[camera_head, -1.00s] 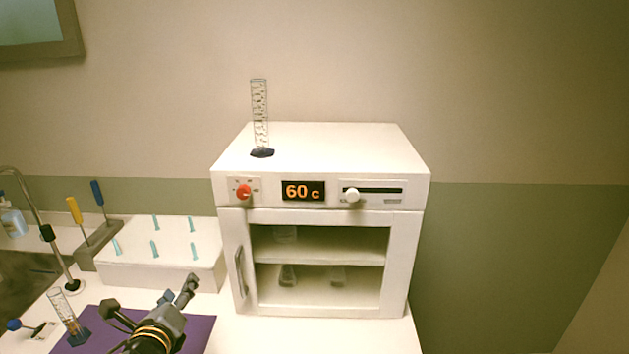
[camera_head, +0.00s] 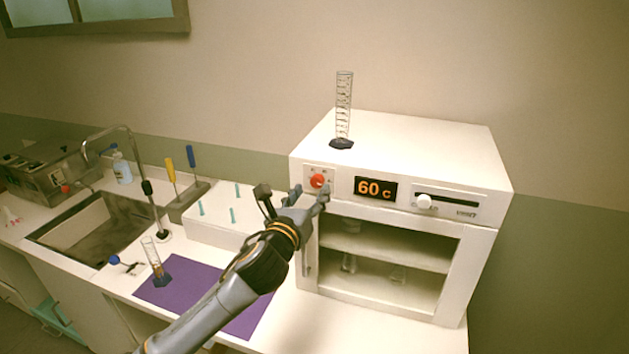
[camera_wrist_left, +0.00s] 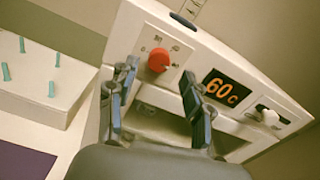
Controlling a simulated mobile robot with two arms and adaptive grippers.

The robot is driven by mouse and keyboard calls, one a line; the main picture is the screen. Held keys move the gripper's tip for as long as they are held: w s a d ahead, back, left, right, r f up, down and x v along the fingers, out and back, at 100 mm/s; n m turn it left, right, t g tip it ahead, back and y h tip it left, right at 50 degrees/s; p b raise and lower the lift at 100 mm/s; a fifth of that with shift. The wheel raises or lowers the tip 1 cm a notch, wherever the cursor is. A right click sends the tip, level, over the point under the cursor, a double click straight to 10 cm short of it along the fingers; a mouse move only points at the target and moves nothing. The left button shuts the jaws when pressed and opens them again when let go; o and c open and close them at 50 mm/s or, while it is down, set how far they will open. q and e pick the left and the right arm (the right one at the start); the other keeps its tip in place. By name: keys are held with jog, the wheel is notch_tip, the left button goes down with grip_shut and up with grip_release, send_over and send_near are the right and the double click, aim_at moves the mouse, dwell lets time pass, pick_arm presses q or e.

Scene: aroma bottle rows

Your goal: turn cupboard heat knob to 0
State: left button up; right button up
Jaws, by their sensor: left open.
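The white cupboard (camera_head: 484,205) stands on the counter against the wall. Its red heat knob (camera_head: 318,180) sits at the left of the front panel, beside a display (camera_head: 375,188) reading 60 C. In the left wrist view the red knob (camera_wrist_left: 158,60) shows beyond and between the fingers, with the display (camera_wrist_left: 226,90) to its right. My left gripper (camera_head: 308,194) is open and empty, just in front of the panel and slightly below the knob; it also shows in the wrist view (camera_wrist_left: 155,95). No contact with the knob is visible. My right gripper is not in view.
A white slider knob (camera_head: 424,202) is at the panel's right. A measuring cylinder (camera_head: 343,110) stands on the cupboard. A white peg block (camera_head: 215,228), a purple mat (camera_head: 190,283) with a second cylinder (camera_head: 156,262), and a sink (camera_head: 88,232) lie to the left.

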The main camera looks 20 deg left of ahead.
aim_at(317, 181)
pick_arm(q)
jog(key=shift+w+p, duration=0.3)
jog(key=shift+w, duration=1.15)
grip_shut()
